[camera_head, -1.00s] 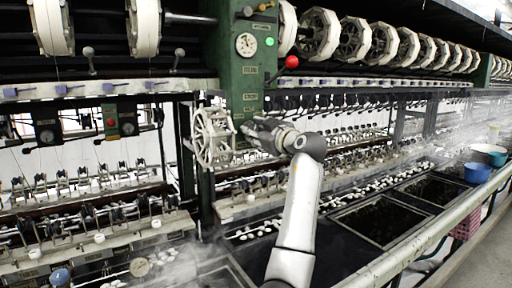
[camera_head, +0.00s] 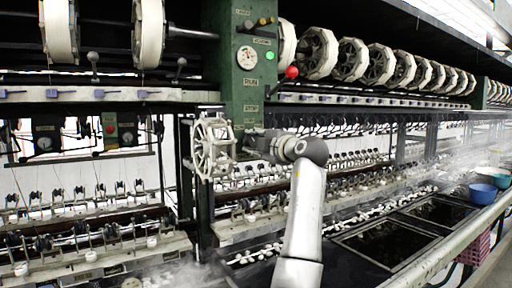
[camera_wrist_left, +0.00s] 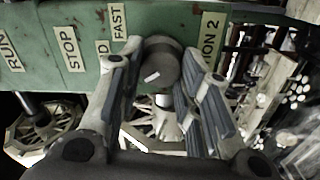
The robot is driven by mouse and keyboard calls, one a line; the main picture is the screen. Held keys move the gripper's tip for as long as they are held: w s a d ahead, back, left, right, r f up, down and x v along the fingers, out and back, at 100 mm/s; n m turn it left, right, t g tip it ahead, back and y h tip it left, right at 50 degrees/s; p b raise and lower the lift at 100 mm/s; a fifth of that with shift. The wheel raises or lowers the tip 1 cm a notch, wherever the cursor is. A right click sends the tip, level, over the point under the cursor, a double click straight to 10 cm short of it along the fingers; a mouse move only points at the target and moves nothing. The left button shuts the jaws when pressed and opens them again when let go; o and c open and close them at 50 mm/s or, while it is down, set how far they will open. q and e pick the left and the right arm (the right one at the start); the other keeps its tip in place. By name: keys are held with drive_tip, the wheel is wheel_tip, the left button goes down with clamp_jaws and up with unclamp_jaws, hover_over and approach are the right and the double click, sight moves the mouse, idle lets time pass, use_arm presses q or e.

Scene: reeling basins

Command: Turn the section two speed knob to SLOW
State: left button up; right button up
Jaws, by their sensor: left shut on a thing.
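The section two speed knob (camera_wrist_left: 163,58) is a round grey knob with a short white mark, on the green panel (camera_wrist_left: 85,45) in the left wrist view. A FAST label (camera_wrist_left: 117,21) is beside it, and a partly hidden label ending in "ION 2" (camera_wrist_left: 209,36) is on its other side. My left gripper (camera_wrist_left: 162,72) is shut on the knob, one finger on each side. In the head view my left gripper (camera_head: 252,141) is at the lower part of the green column (camera_head: 232,85), and the knob is hidden there. No SLOW label is readable. My right gripper is not in view.
A pale spoked reel (camera_head: 211,147) is close left of my left gripper. A red ball lever (camera_head: 291,72) and a green light (camera_head: 261,57) are above. RUN (camera_wrist_left: 8,49) and STOP (camera_wrist_left: 69,49) labels share the panel. Water basins (camera_head: 385,243) lie at lower right.

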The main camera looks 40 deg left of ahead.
use_arm(q)
drive_tip(key=shift+f+n, duration=0.15)
drive_tip(key=shift+n, duration=0.95)
drive_tip(key=o, duration=1)
drive_tip(key=v, duration=1.2)
